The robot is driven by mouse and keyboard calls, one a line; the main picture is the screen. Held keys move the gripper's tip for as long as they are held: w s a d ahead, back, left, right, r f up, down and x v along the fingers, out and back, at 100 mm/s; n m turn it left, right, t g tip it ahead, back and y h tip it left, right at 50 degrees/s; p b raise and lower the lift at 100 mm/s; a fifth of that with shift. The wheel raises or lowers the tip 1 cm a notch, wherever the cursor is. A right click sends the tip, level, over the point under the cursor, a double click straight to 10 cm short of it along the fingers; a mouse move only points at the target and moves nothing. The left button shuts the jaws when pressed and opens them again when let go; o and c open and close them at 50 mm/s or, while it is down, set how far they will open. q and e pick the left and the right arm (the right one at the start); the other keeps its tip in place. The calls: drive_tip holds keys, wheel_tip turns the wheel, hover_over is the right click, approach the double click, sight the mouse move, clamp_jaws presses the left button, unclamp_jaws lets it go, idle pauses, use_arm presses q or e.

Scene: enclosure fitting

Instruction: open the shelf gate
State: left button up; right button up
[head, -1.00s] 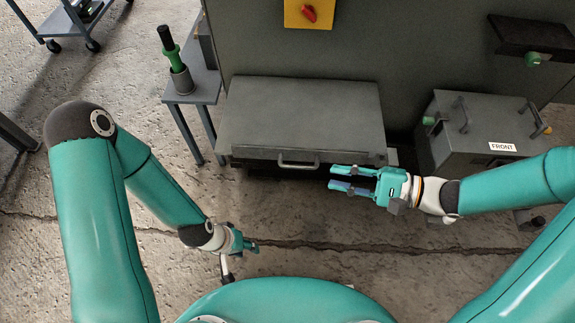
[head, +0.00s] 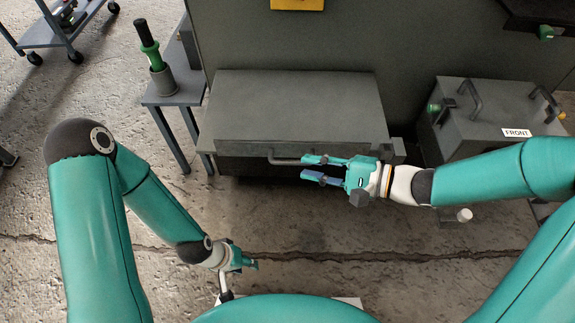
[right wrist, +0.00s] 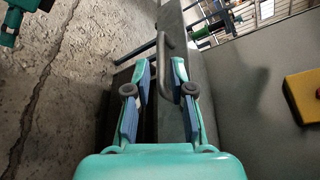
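The shelf gate (head: 237,149) is the dark front panel of a low grey unit in the middle of the head view. Its bar handle (head: 283,161) sits on the front, and also shows in the right wrist view (right wrist: 166,62). My right gripper (head: 311,168) is open, its two fingers pointing at the handle from the right. In the right wrist view (right wrist: 160,75) the handle lies at the fingertips, roughly in the gap between them; I cannot tell whether they touch. My left gripper (head: 250,263) hangs low at the left, away from the gate; its opening is unclear.
A grey box marked FRONT (head: 490,120) stands to the right of the unit. A small side table (head: 180,94) with a green-handled tool (head: 152,48) stands left. A wheeled cart (head: 55,35) is at the far left. The cracked floor before the unit is clear.

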sight(286, 161)
drive_tip(key=b+x, duration=0.1)
drive_tip(key=x, duration=0.4)
drive_tip(key=shift+w+a+f+b, duration=0.1)
drive_tip(key=shift+a+f+b, duration=0.1)
drive_tip(key=shift+a+b, duration=0.15)
drive_tip(key=shift+w+a, duration=0.15)
drive_tip(key=shift+a, duration=0.25)
clamp_jaws()
drive_tip(key=shift+d, duration=0.2)
drive_tip(key=shift+a+f, duration=0.1)
